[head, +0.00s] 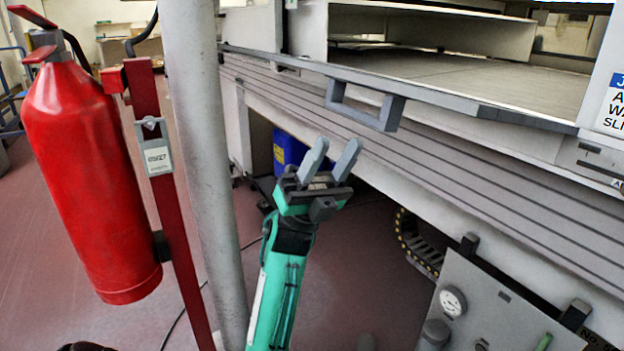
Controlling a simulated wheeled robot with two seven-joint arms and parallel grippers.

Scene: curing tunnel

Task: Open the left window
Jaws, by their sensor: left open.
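A grey bracket-shaped handle (388,112) sits on the long dark rail along the lower edge of the machine's front opening (440,75). Through the opening I see a flat grey bed inside. I cannot tell whether a clear pane fills it. My left gripper (334,153) is open and empty, its two grey fingers pointing up. In the picture it is below and left of the handle, apart from it. My right gripper is not in view.
A red fire extinguisher (88,175) hangs on a red post (165,190) at the left, beside a thick grey pole (203,150). A blue bin (288,150) stands under the machine. A grey panel with a gauge (490,310) is at lower right.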

